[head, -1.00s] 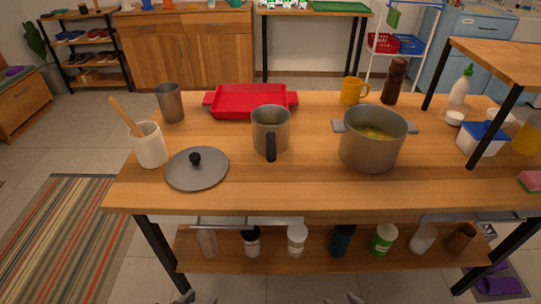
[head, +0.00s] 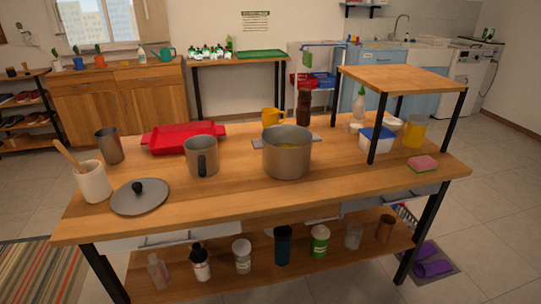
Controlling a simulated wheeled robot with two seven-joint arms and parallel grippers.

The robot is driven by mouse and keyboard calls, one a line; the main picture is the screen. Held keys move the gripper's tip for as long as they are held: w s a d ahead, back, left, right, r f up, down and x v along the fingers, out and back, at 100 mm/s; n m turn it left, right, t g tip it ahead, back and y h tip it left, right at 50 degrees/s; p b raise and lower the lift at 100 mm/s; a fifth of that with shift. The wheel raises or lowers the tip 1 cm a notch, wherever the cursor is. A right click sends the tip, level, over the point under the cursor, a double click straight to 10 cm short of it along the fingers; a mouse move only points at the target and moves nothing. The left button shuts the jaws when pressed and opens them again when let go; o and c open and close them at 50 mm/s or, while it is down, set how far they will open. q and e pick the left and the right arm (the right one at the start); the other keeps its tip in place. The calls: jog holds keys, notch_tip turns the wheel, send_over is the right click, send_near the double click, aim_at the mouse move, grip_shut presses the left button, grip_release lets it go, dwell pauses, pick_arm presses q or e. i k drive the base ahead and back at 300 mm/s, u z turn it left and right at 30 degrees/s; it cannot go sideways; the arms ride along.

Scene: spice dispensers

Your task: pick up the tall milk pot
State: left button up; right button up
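The likely tall milk pot (head: 201,156) is a grey metal pot with a black handle pointing toward me. It stands upright on the wooden table (head: 235,192), left of the middle, with its opening clear. The large grey stock pot (head: 287,156) stands to its right, with yellowish contents. A handleless grey metal cup (head: 108,147) stands farther left. Neither of my grippers is in view now.
A red tray (head: 182,139) lies behind the milk pot. A grey lid (head: 140,198) and a white utensil crock (head: 93,182) are to its left. A yellow mug (head: 272,117) and brown grinder (head: 304,107) stand behind. The front table strip is clear.

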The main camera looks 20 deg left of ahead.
aim_at(201, 151)
jog(key=z, duration=0.2)
jog(key=i, duration=1.05)
jog(key=u, duration=0.2)
